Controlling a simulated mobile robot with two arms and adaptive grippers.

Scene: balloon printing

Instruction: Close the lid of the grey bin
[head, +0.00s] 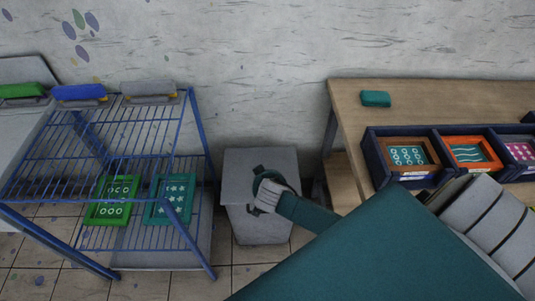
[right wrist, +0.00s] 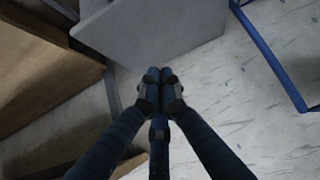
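The grey bin (head: 262,230) stands on the floor between the wire rack and the wooden table, against the wall. Its grey lid (head: 235,188) looks flat across the top; whether any gap is left under it cannot be told. In the right wrist view the lid shows as a pale grey panel (right wrist: 150,30). My right gripper (head: 259,171) is over the lid and hides part of it. In the right wrist view my right gripper's fingertips (right wrist: 160,74) are together with nothing between them, near the lid's edge; contact cannot be told. My left gripper is not in view.
A blue wire rack (head: 110,150) with green and teal printing frames stands left of the bin. A wooden table (head: 430,100) stands right, with a teal block (head: 376,99) and a dark divided tray (head: 382,168). Bare tiled floor (head: 200,280) shows in front.

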